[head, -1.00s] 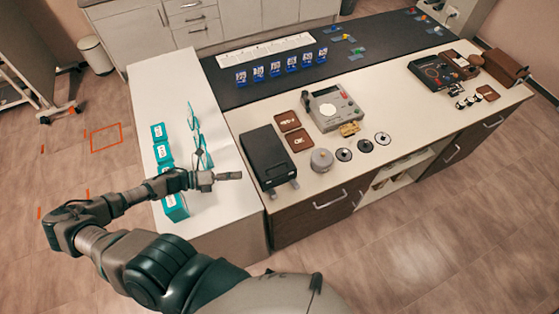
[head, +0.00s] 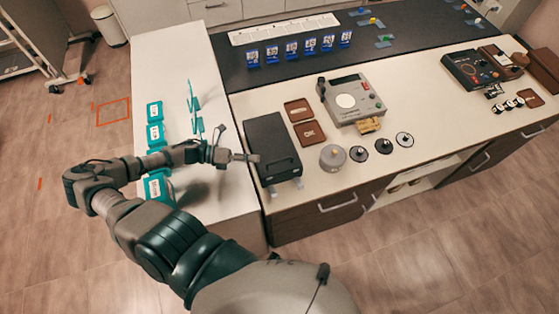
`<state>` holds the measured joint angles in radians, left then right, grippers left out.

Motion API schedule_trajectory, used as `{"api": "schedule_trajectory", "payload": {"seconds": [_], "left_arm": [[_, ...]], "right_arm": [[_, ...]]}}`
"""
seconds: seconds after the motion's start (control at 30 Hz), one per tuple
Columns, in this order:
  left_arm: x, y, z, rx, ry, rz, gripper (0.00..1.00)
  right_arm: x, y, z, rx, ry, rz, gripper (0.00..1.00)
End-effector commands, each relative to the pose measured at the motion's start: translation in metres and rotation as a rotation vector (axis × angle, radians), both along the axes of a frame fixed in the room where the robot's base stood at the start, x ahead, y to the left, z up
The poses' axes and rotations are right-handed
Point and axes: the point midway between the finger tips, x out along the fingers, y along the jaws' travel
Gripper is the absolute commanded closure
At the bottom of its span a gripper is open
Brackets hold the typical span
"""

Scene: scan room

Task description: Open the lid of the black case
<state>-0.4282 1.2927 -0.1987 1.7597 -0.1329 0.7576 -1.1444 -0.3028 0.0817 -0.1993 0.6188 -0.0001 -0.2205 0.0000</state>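The black case (head: 271,140) lies at the left end of the white bench top, and its lid looks closed. Two small light-grey pieces, apparently latches, (head: 298,183) show at its near edge. My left gripper (head: 252,158) reaches in from the left, with its narrow tip at the left side of the case, overlapping its edge in the head view. I cannot tell whether it touches the case. The gap between its fingers is not clear, and I see nothing held. My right gripper is out of view.
Teal boxes (head: 155,134) stand on the white side counter (head: 172,60) beneath and beyond my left arm. Right of the case are brown trays (head: 299,110), a grey round pot (head: 333,157), black discs (head: 358,154) and a grey device (head: 351,99).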

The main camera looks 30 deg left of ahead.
Motion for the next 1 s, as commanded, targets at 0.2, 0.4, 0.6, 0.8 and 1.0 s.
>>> {"api": "schedule_trajectory", "payload": {"seconds": [0.2,0.4,0.6,0.8,1.0], "left_arm": [[0.022,-0.035,-0.008,-0.002,-0.005,0.000,0.77],[0.038,-0.062,-0.013,0.000,-0.003,0.001,0.77],[0.047,-0.076,-0.018,0.000,-0.001,0.002,0.77],[0.049,-0.078,-0.021,0.000,0.001,0.002,0.77],[0.049,-0.078,-0.021,-0.001,0.002,0.002,0.90]], "right_arm": [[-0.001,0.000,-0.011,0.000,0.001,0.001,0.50],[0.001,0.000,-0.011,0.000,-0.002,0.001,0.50],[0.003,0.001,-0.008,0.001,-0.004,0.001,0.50],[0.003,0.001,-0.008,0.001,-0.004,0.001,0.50],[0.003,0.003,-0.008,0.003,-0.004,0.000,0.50]]}}
